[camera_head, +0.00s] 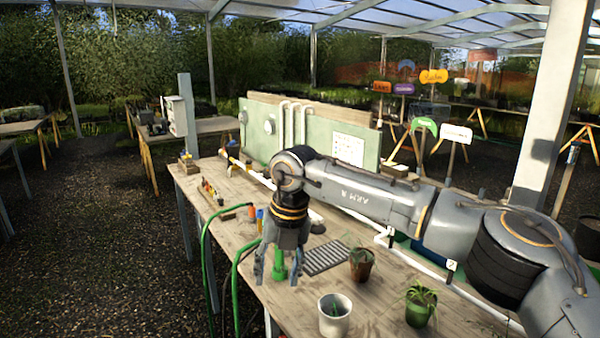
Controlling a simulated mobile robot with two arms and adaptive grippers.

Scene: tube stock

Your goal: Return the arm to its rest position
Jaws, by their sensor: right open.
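My right arm (365,197) comes in from the right and reaches over the wooden workbench (385,312). Its gripper (278,272) points down near the bench's front edge, with its two fingers apart. A green upright object (280,264) shows between the fingers. I cannot tell whether they touch it, and its top is hidden by the gripper. My left gripper is not in view.
A white pot (334,324), a brown potted plant (361,270) and a green potted plant (416,314) stand to the gripper's right. Green hoses (237,268) hang over the front edge. A rack of small tubes (212,194) stands farther left.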

